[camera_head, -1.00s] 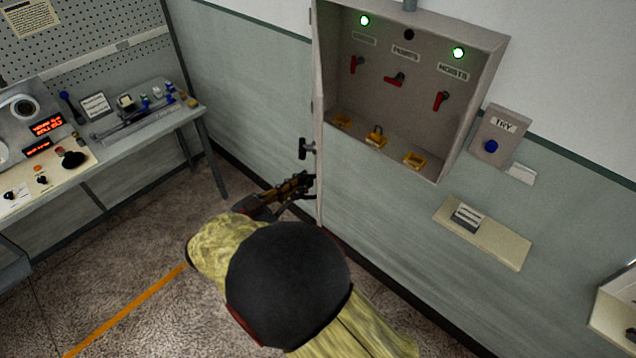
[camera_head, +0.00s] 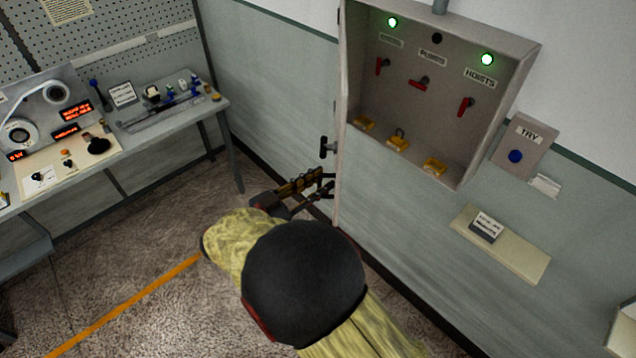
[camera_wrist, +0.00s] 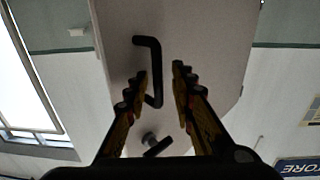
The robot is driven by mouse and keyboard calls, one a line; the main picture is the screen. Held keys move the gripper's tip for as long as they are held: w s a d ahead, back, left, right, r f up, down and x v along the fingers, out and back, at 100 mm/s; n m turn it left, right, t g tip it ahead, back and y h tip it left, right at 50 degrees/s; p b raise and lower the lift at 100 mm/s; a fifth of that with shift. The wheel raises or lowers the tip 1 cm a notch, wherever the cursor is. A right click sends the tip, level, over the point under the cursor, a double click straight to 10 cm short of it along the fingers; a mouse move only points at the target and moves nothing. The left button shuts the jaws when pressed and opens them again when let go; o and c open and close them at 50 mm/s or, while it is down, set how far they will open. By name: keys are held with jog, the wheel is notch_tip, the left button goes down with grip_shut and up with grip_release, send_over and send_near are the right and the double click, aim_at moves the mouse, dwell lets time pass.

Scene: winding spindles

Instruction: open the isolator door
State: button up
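The isolator door (camera_head: 341,130) stands swung out from the left side of the grey isolator box (camera_head: 490,110) and shows nearly edge-on in the head view. Its black latch knob (camera_head: 326,148) sticks out on its left face. In the wrist view the door is a pale panel (camera_wrist: 205,40) with a bent black handle (camera_wrist: 154,70) and a black knob (camera_wrist: 155,145) on it. My gripper (camera_head: 328,183) is at the door's lower part. In the wrist view my gripper (camera_wrist: 160,72) is open, its fingers apart on either side of the handle's lower end, with no clear contact.
Inside the box are red switch handles (camera_head: 418,84), yellow padlock-like pieces (camera_head: 398,144) and two lit green lamps. A TRY button box (camera_head: 524,146) and a small shelf (camera_head: 515,250) are right of it. A workbench (camera_head: 120,150) stands left. Floor between is clear.

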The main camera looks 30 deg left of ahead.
jog(key=v, duration=1.2)
dwell(0.3)
